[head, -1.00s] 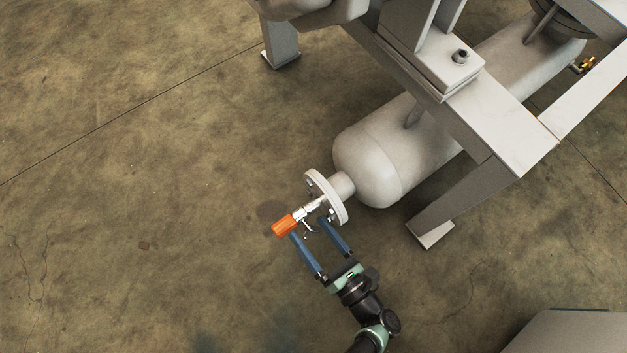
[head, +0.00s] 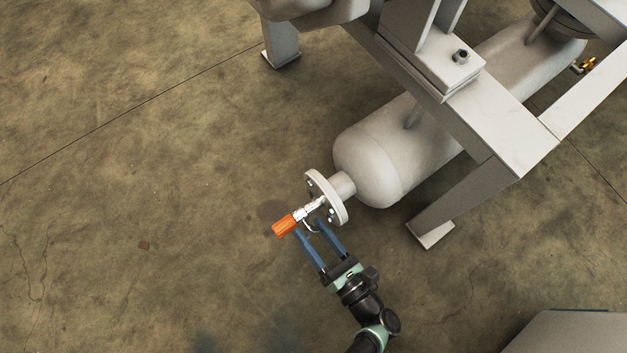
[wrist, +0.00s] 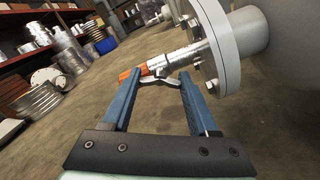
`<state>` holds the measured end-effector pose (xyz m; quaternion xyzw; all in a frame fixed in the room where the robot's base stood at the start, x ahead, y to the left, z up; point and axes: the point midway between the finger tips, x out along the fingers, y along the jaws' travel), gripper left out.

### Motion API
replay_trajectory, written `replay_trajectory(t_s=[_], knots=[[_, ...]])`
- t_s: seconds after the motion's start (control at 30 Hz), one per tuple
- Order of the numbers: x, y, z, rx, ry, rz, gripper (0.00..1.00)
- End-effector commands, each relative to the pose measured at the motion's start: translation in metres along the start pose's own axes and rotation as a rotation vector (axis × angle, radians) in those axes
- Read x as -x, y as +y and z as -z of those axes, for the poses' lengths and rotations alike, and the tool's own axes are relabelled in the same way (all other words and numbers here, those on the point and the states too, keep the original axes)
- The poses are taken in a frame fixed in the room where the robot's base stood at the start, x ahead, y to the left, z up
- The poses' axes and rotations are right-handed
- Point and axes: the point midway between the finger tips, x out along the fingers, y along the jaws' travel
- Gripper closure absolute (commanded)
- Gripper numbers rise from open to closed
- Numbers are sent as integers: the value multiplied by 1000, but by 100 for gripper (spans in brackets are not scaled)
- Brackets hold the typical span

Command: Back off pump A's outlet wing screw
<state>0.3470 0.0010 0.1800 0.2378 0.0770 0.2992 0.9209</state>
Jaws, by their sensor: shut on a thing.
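The silver wing screw (wrist: 168,82) sits under the metal fitting (wrist: 176,60), and in the head view it is small and partly hidden by my fingers. My gripper (head: 309,228) reaches up to it from below. In the wrist view my gripper (wrist: 160,76) has its two blue fingers on either side of the wings, shut on them with a gap as wide as the screw. The fitting runs from a bolted pale flange (head: 336,205) to an orange end piece (head: 285,226) on the left. Exact finger contact is hard to see.
The flange joins a grey tank (head: 385,155) lying under a steel frame (head: 460,200). The flange and its bolts stand close to my right finger. Open concrete floor lies to the left. Shelves with drums (wrist: 40,98) are in the wrist view's background.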

Motion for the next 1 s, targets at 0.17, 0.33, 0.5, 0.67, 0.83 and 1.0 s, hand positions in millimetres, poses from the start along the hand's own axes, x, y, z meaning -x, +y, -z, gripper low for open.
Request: replay_trajectory(t_s=[0.17, 0.33, 0.5, 0.67, 0.83, 1.0], knots=[[0, 0, 0, 70, 1, -2, 96], [0, 0, 0, 191, 2, -2, 96], [0, 0, 1, 347, 2, -3, 96], [0, 0, 1, 500, 1, -3, 96], [0, 0, 1, 661, 1, -2, 96], [0, -1, 1, 823, 1, -1, 96]])
